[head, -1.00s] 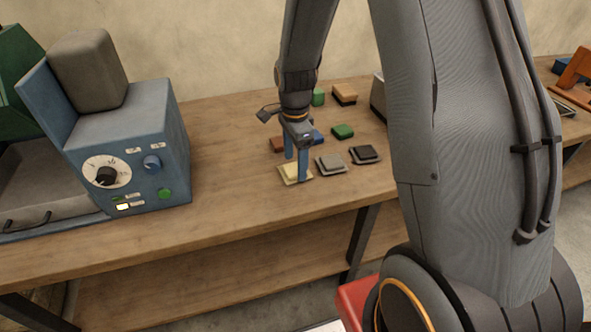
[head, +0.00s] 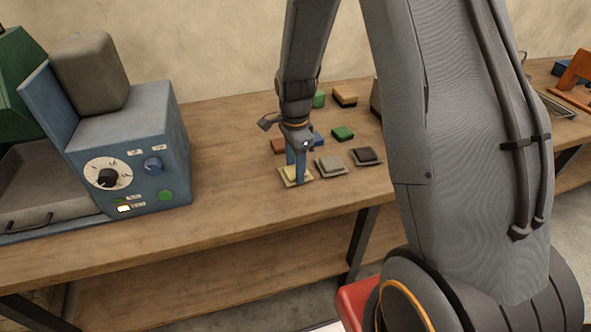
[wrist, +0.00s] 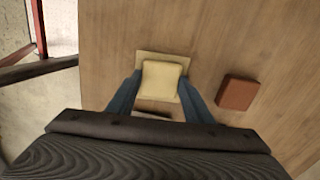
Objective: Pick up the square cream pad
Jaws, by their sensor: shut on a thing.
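The square cream pad (wrist: 161,78) sits on a flat, pale tan square base on the wooden bench. It also shows in the head view (head: 288,174), partly hidden behind a finger. My gripper (wrist: 160,90) points down over it, with one blue finger on each side of the pad. In the head view my gripper (head: 297,178) is low at the bench, its fingers closed in on the pad's sides. The pad looks level, and I see no gap between it and its base.
A red-brown block (wrist: 237,92) lies right of the pad in the wrist view. In the head view a grey pad (head: 330,165), a dark pad (head: 366,155) and a green block (head: 343,133) lie nearby. A blue machine (head: 130,150) stands left, with bare bench between.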

